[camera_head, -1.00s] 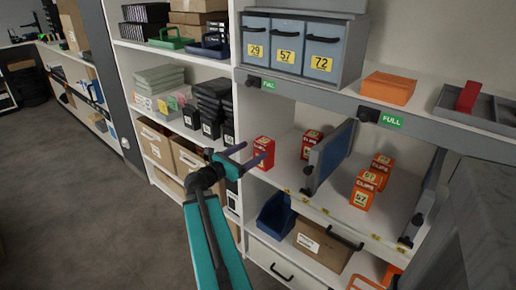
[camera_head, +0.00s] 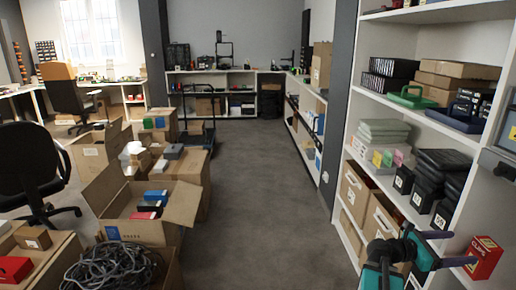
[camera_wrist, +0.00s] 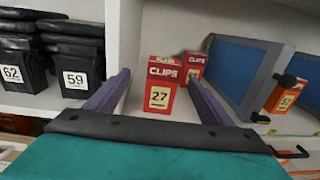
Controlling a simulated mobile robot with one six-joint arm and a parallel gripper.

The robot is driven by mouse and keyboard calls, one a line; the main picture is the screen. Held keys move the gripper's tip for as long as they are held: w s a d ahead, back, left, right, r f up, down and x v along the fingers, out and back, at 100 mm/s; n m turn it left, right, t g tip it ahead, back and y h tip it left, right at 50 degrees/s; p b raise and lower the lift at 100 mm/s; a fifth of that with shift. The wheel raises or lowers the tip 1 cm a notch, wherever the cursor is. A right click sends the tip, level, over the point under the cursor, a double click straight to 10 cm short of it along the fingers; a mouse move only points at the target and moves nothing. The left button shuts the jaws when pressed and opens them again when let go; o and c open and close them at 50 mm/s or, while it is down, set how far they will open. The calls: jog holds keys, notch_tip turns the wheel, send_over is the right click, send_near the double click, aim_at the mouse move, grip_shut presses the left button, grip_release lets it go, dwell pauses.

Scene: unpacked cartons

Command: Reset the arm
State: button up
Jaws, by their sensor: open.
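My gripper (camera_head: 460,248) is at the lower right of the head view, with its two purple fingers spread apart and pointing toward a red clips box (camera_head: 484,258). In the wrist view my open gripper (camera_wrist: 160,78) frames the red clips box (camera_wrist: 159,98), labelled 27, which stands upright on the white shelf between the finger lines. Nothing is clamped. I cannot tell how far the fingertips are from the box. Part of my teal arm shows at the bottom edge of the head view.
A second clips box (camera_wrist: 194,66), a blue divider (camera_wrist: 236,72) and an orange box (camera_wrist: 284,95) stand right of it. Black cases (camera_wrist: 75,55) are left. Open cartons (camera_head: 150,212) and cables (camera_head: 112,268) crowd the left; the grey aisle (camera_head: 262,190) is clear.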

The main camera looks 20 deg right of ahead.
jog(key=w+a+f+n+t+p, duration=0.2)
jog(key=w+a+f+n, duration=0.15)
jog(key=w+a, duration=0.35)
jog(key=w+a+f+t+y+p, duration=0.1)
jog(key=w+a+f+y+p, duration=0.15)
jog(key=a+f, duration=0.75)
jog(key=w+a+f+t+y+p, duration=0.2)
jog(key=a+f+y, duration=0.1)
jog(key=a+f, duration=0.7)
jog(key=s+a+f+m+g+y+p, duration=0.1)
jog(key=s+a+f+m+y, duration=0.3)
jog(key=a, duration=0.6)
jog(key=s+a+f+m+g+y+p, duration=0.1)
jog(key=s+a+f+m+g+y, duration=0.1)
jog(key=s+a+f+m, duration=0.6)
jog(key=s+a+f+m+g+y+p, duration=0.1)
jog(key=s+a+f+m+y, duration=0.4)
jog(key=a, duration=0.8)
jog(key=shift+s+a+f+m+g+y+p, duration=0.35)
jog(key=shift+s+f+m+g, duration=0.35)
jog(key=shift+f, duration=0.3)
